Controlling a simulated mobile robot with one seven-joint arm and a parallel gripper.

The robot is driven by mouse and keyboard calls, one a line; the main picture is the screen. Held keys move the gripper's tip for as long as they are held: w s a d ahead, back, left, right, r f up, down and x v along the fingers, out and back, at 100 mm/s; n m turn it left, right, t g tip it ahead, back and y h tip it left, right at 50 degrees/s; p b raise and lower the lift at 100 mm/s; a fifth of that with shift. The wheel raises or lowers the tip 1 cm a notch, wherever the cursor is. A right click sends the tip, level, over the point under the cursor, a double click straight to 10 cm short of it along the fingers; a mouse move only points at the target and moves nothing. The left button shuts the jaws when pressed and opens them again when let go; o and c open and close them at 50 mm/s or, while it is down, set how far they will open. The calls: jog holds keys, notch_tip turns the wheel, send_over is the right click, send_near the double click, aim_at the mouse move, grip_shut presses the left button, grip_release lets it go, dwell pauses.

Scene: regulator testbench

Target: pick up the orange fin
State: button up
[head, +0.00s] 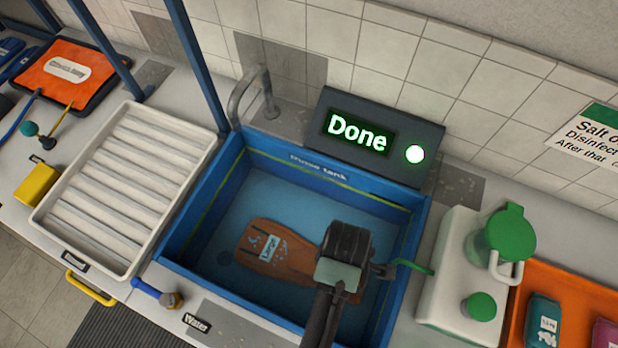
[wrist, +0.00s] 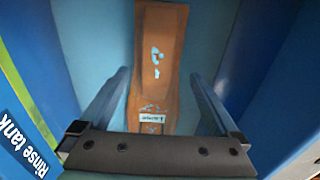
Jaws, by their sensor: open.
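The orange fin (head: 262,252) lies in the blue rinse tank (head: 225,160), with a light label reading "Large" on it. My arm and gripper (head: 345,270) hide its right end in the head view. In the wrist view the fin (wrist: 160,60) runs lengthwise up the picture, between and beyond my fingers. My gripper (wrist: 158,110) is open over the tank, one finger on each side of the fin. The fingers look apart from the fin; the height between them cannot be told.
A panel reading "Done" (head: 357,133) with a lit button stands behind the tank. A white ribbed tray (head: 52,222) is at left. A white container with a green-lidded jug (head: 510,235) and an orange tray (head: 570,280) are at right. Tank walls surround my gripper.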

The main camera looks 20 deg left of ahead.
notch_tip(320, 180, down, 6)
jog(key=shift+w+a+r, duration=0.1)
jog(key=shift+w+r, duration=0.05)
jog(key=shift+r, duration=0.05)
grip_shut()
dwell(0.6)
